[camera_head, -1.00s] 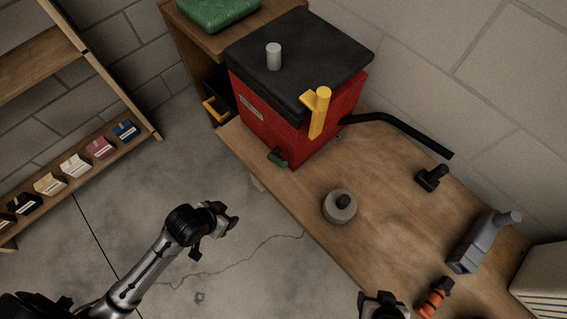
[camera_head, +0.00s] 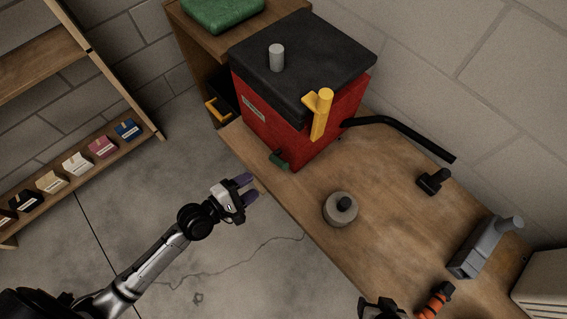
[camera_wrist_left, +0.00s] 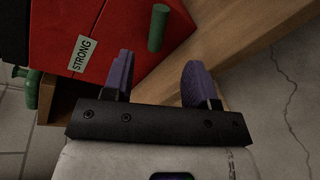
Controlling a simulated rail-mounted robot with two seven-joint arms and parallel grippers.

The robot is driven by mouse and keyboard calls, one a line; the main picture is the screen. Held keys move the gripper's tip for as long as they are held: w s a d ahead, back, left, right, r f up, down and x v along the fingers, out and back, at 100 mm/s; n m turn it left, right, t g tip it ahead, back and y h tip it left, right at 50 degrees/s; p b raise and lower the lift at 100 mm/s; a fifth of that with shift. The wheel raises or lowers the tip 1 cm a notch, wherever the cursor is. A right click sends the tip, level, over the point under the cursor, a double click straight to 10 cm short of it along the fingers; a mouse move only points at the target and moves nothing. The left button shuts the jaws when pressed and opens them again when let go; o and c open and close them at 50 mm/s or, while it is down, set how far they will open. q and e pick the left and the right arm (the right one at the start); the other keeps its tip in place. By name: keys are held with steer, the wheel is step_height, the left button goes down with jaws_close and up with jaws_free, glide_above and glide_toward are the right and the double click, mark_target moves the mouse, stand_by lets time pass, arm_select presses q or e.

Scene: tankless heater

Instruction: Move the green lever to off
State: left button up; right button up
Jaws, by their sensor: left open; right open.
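The red heater box (camera_head: 275,125) with a black lid stands on the wooden bench. The green lever (camera_head: 280,160) sticks out low on its front face. It also shows in the left wrist view (camera_wrist_left: 158,28), beyond and between my fingertips. My left gripper (camera_head: 247,188) is open and empty, off the bench edge, below and left of the lever. Its purple fingers (camera_wrist_left: 159,80) are apart and do not touch the lever. My right gripper (camera_head: 382,307) is at the bottom edge, only partly in view, and open.
A yellow handle (camera_head: 321,115) and a black pipe (camera_head: 400,131) are on the heater's right side. A round grey weight (camera_head: 340,208) sits on the bench (camera_head: 385,210). A shelf with small boxes (camera_head: 77,163) is at left. The floor between is clear.

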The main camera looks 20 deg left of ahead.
mark_target(284, 165)
arm_select(q)
steer(key=b+x, duration=0.3)
steer(key=x, duration=1)
jaws_close()
